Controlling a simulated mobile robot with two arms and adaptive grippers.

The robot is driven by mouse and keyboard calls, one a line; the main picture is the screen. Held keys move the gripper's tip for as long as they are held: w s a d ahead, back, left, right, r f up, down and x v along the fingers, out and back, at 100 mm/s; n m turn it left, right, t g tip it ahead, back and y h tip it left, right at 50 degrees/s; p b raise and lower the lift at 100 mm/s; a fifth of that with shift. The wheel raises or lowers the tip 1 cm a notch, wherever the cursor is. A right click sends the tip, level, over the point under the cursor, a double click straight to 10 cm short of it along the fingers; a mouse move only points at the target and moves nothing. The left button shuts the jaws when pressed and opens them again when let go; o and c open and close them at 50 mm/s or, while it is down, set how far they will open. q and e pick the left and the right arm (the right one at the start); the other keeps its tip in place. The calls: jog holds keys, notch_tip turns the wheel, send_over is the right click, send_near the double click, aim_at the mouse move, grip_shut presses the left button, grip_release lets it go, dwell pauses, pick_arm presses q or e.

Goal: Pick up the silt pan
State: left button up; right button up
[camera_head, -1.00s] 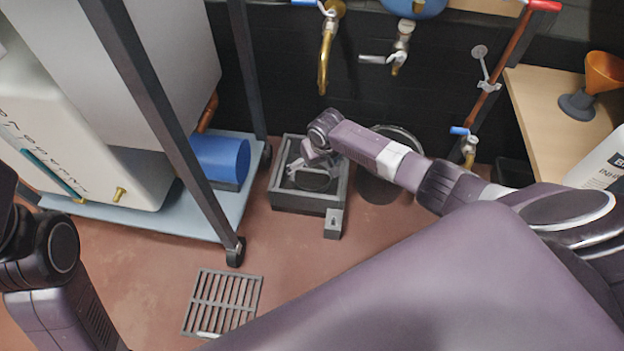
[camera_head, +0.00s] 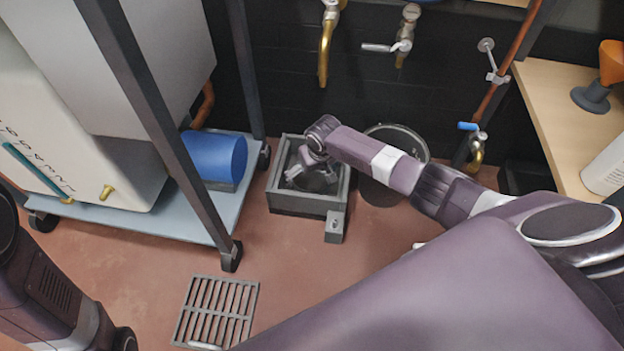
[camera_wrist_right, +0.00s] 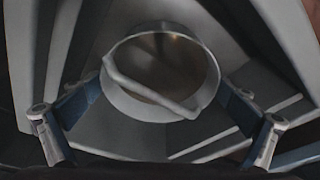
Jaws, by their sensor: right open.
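The silt pan (camera_wrist_right: 208,72) is a round, light grey pan with a bar handle (camera_wrist_right: 150,92) across its top. It sits inside the grey square gully box (camera_head: 283,207) on the floor; in the head view only its dark round shape (camera_head: 318,183) shows. My right gripper (camera_head: 310,178) reaches down into the box over the pan. In the right wrist view its open fingers (camera_wrist_right: 156,100) stand on either side of the pan, apart from the handle. My left arm shows at the lower left of the head view; its gripper is out of view.
A slatted floor grate (camera_head: 216,312) lies in front of the box. A dark round bucket (camera_head: 410,145) stands right behind my right forearm. A wheeled blue-grey trolley (camera_head: 190,222) stands at left, with a blue cylinder (camera_head: 215,157). A wooden bench (camera_head: 560,110) is at right.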

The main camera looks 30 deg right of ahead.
jog(key=c, duration=1.3)
jog(key=shift+r+p, duration=0.25)
jog(key=shift+p, duration=0.1)
